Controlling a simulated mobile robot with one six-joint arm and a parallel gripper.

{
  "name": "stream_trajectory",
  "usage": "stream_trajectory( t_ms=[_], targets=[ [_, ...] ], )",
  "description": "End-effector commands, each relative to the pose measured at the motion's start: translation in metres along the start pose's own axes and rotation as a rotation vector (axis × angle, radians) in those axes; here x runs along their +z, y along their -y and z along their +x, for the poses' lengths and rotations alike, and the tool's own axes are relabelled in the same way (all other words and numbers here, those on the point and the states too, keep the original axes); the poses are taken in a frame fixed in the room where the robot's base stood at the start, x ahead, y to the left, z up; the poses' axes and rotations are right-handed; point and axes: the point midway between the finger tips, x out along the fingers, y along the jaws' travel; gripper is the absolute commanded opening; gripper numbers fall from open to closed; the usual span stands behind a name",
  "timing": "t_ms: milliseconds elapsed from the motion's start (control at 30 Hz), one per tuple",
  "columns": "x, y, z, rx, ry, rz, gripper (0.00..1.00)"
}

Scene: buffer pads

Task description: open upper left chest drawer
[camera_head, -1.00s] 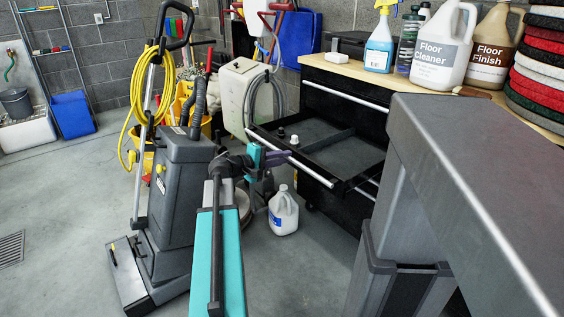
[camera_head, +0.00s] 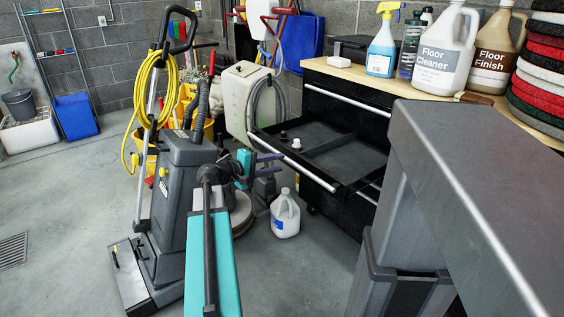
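The black chest (camera_head: 325,112) stands under a wooden worktop at the centre right. One drawer (camera_head: 345,160) is pulled well out to the left, below a closed front with a long silver handle (camera_head: 350,101). The open drawer has a dark tray with a divider, two small objects inside, and a silver bar handle (camera_head: 310,174) along its front edge. My gripper (camera_head: 270,165), with purple fingers, is in front of that handle, to its left. The fingers are spread, with nothing visible between them, and appear clear of the bar.
A white jug (camera_head: 285,215) stands on the floor below the drawer. A floor machine (camera_head: 182,190) with a yellow cord is left of my arm. Bottles, including floor cleaner (camera_head: 443,50), and stacked pads (camera_head: 540,75) are on the worktop (camera_head: 345,72). Open floor lies at far left.

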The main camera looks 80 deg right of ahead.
Motion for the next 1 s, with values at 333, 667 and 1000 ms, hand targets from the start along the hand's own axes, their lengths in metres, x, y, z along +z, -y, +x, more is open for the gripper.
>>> stream_trajectory(
  t_ms=[333,667,1000],
  targets=[
    [0.001,-0.001,-0.057,0.000,-0.002,0.000,0.31],
    [0.001,0.000,-0.089,0.000,0.000,0.000,0.31],
    [0.000,0.000,-0.092,0.000,0.001,0.001,0.31]
  ],
)
